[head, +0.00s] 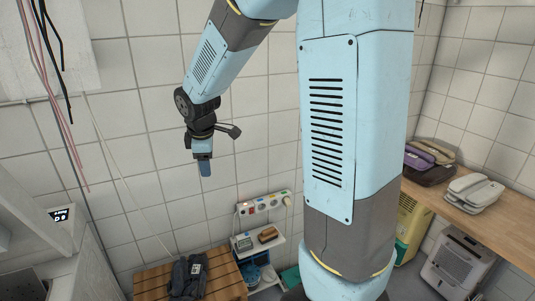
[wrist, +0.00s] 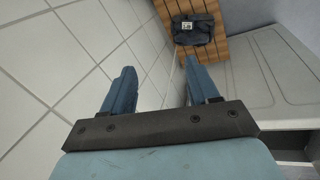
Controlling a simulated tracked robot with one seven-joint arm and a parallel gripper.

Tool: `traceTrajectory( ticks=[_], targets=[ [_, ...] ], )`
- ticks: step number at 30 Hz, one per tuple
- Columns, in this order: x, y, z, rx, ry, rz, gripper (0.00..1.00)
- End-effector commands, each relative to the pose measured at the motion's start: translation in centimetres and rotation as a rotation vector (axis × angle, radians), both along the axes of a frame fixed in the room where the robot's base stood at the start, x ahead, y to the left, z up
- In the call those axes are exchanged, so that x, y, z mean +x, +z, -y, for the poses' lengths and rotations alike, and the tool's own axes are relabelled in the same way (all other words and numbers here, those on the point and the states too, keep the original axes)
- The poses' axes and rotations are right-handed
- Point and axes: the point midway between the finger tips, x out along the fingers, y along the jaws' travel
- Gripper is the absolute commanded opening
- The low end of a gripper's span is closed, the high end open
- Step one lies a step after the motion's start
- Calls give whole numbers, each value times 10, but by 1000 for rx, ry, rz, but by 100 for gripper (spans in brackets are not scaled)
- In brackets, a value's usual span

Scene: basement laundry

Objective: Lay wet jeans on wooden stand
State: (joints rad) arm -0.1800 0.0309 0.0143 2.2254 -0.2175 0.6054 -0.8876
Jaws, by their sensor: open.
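The dark folded jeans (head: 187,277) lie on the slatted wooden stand (head: 228,287) at the bottom left of the head view. In the wrist view the jeans (wrist: 194,30), with a small white label, lie on the wooden slats (wrist: 172,8) at the top. My gripper (head: 205,169) hangs high above the stand in the head view, apart from the jeans. In the wrist view its two blue fingers (wrist: 156,82) are spread with nothing between them.
A white machine (head: 62,225) stands at the left. A small shelf (head: 258,243) with brushes, below a power strip (head: 264,205), is right of the stand. A wooden counter (head: 485,222) with folded items and a dehumidifier (head: 458,262) are at the right.

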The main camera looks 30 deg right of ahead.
Motion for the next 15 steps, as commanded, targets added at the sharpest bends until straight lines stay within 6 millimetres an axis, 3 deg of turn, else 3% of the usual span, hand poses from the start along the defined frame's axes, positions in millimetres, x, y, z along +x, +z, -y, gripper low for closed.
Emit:
traceTrajectory(
  ticks=[1, 6, 15],
  targets=[
    [-12, 15, 7, 22, -60, 19, 60],
    [-52, 51, 28, 102, -267, 59, 60],
    [-128, 97, 55, 259, -620, 127, 60]
  ],
)
